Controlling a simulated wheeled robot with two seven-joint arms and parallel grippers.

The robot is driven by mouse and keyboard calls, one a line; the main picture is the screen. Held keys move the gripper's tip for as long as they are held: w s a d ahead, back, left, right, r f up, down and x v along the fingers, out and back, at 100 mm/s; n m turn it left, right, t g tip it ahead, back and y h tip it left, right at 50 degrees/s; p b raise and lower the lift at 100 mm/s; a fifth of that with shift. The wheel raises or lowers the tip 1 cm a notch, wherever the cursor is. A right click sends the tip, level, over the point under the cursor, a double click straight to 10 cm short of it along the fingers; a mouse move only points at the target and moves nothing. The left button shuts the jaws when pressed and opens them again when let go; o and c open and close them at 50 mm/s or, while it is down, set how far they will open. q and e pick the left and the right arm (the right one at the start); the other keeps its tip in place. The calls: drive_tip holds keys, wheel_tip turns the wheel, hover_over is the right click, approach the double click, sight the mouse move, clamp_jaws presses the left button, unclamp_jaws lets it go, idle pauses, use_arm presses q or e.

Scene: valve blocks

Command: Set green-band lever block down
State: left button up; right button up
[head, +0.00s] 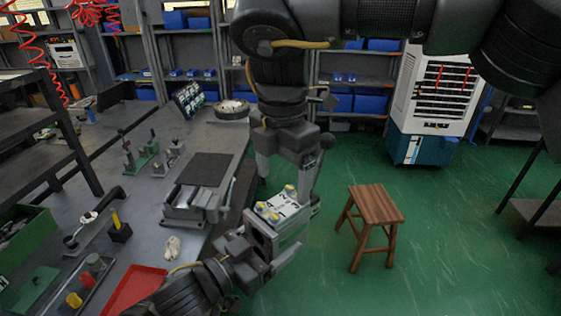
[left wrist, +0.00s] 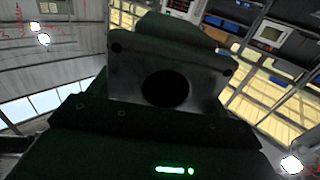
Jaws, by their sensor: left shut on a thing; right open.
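My left gripper (head: 264,250) is shut on this block from below. My right gripper (head: 288,180) hangs above it with its fingers apart, close to the block's upper side; I cannot tell if they touch it. The left wrist view shows a dark body with a round hole (left wrist: 165,89) close to the camera, and no clear view of the block.
The grey bench (head: 213,139) holds a vise-like fixture (head: 194,203), a dark mat (head: 205,169), green-based lever pieces (head: 140,158) and a red tray (head: 133,289). A wooden stool (head: 375,205) stands on the green floor to the right. Bare bench shows behind the mat.

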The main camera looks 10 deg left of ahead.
sight(282, 204)
use_arm(q)
drive_tip(key=shift+r, duration=0.2)
use_arm(e)
wheel_tip(282, 204, down, 9)
drive_tip(key=shift+f, duration=0.2)
clamp_jaws()
use_arm(q)
drive_tip(key=o, duration=1.8)
drive_tip(key=shift+c, duration=0.2)
use_arm(e)
drive_tip(key=shift+r, duration=0.15)
use_arm(q)
drive_tip(key=shift+o, duration=1.4)
drive_tip(key=shift+f, duration=0.1)
